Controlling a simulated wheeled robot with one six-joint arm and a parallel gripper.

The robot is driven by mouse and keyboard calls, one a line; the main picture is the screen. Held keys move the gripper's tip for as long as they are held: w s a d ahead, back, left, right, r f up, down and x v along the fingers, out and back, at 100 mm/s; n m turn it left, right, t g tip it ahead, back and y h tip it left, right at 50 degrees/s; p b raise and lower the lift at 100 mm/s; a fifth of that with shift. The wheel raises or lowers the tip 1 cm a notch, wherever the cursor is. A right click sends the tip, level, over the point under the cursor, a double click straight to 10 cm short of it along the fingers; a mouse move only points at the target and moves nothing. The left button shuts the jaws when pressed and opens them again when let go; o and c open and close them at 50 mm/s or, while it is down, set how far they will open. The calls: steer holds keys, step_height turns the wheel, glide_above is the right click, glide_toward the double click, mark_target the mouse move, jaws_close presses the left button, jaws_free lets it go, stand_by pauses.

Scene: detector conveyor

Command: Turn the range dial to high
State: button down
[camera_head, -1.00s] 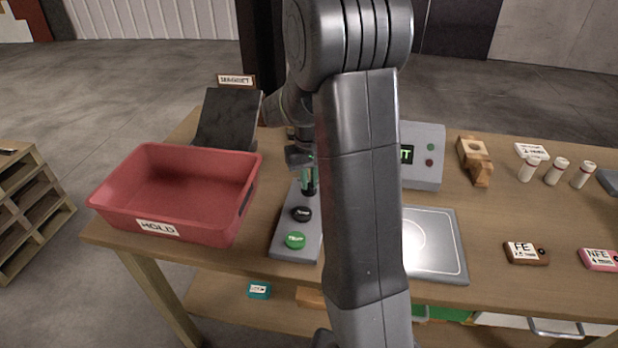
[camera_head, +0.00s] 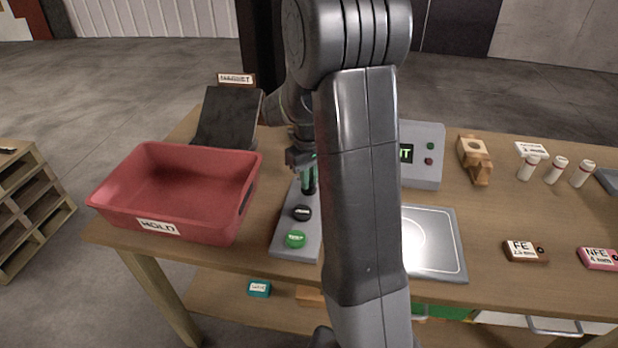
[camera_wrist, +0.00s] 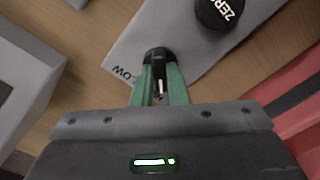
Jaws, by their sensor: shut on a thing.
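The range dial (camera_wrist: 159,57) is a black knob with a white pointer line at the end of the grey control panel (camera_wrist: 125,45) in the wrist view. The word LOW is printed beside it. My gripper (camera_wrist: 158,88) is shut on the dial, with a green finger on each side of it. In the head view my gripper (camera_head: 309,180) reaches down over the far part of the panel (camera_head: 284,243), partly hidden by my arm. A marking for high cannot be seen.
A black ZERO button (camera_wrist: 218,12) and a green button (camera_head: 295,239) share the panel. A red HOLD bin (camera_head: 185,205) stands close on the left. A grey display box (camera_head: 425,160) and a flat plate (camera_head: 440,240) lie right of my arm.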

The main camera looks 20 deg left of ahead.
steer(key=c, duration=1.4)
jaws_free()
steer(key=shift+c, duration=0.2)
step_height(320, 180, up, 14)
steer(key=shift+f, duration=0.1)
step_height(320, 180, down, 14)
steer(key=shift+r, duration=0.1)
